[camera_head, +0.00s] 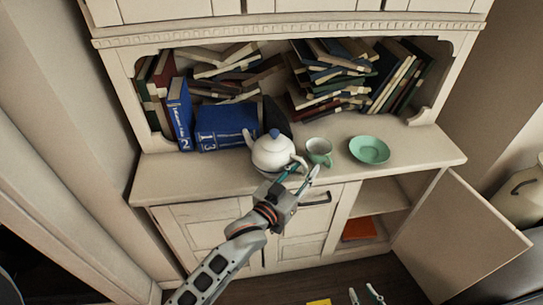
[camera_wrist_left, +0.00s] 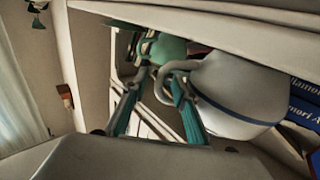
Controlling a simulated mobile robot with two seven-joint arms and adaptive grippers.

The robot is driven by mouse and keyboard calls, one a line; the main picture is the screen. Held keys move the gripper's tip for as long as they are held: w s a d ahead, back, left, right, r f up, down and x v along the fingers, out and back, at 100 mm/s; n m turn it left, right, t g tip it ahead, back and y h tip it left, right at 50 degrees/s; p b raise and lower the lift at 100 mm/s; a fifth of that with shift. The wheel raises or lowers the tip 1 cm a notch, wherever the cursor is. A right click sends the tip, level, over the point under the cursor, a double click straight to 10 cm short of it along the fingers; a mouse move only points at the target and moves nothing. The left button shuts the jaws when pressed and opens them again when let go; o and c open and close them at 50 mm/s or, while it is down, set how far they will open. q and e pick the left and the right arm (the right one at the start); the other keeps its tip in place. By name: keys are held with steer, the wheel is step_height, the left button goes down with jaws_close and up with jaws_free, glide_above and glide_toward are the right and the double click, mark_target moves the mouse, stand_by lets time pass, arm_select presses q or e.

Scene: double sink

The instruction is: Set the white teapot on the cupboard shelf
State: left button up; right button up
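The white teapot (camera_head: 272,152) with a blue knob stands on the cupboard's countertop, in front of the blue books. My left gripper (camera_head: 300,178) is at the teapot's right front, beside its handle. In the left wrist view the teapot (camera_wrist_left: 235,90) is at the right, and its curved handle lies by the right finger of my left gripper (camera_wrist_left: 155,110). The fingers are apart; I cannot tell whether one touches the handle. The cupboard shelf (camera_head: 385,196) shows inside the open lower compartment. My right gripper (camera_head: 367,295) is open and empty at the bottom edge.
A green cup (camera_head: 319,151) stands close right of the teapot, and a green saucer (camera_head: 369,149) lies further right. The open cupboard door (camera_head: 460,240) juts out at the right. A red-orange book (camera_head: 358,228) lies below the shelf. The shelf looks empty.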

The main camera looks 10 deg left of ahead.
arm_select(q)
steer(key=shift+w+d, duration=0.1)
steer(key=shift+w, duration=0.05)
jaws_close()
steer(key=shift+r, duration=0.2)
